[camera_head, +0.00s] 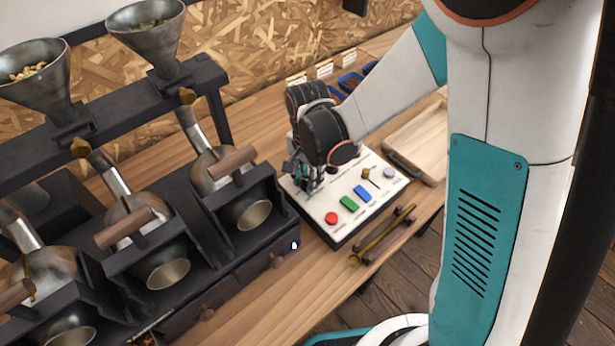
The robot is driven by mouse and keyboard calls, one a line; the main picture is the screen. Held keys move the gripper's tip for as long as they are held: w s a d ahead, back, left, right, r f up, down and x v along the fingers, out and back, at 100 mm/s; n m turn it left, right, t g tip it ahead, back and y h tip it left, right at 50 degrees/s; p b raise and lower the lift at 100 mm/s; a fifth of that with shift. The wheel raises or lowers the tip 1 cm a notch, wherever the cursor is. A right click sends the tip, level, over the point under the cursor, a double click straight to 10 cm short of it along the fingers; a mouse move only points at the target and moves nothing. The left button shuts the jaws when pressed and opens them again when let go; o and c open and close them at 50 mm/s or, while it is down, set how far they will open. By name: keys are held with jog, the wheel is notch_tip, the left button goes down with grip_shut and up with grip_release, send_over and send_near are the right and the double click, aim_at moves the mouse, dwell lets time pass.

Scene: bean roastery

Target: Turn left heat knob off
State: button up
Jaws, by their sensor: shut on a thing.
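A white control panel (349,225) with a black base lies on the wooden bench, right of the roasters. It carries a red button (331,218), a green button (349,203), a blue button (363,193), a brass toggle (367,174) and a grey knob (388,173). My gripper (312,184) points down at the panel's left side, its fingers shut at the surface there. The fingers and wrist hide the control they are on, so I cannot see the left heat knob or its setting.
Several sample roasters with metal drums (215,170) and hoppers (148,38) fill the left. A brass-coloured tool (384,236) lies in front of the panel. A wooden tray (421,135) and a black-handled tool (405,166) lie to the right.

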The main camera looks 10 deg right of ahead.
jog(key=n+b, duration=0.1)
jog(key=n, duration=0.4)
jog(key=shift+n, duration=0.4)
jog(key=n, duration=0.5)
jog(key=shift+n+b, duration=0.3)
jog(key=shift+b, duration=0.05)
jog(key=shift+n, duration=0.3)
jog(key=o, duration=1.1)
jog(key=shift+r, duration=3.75)
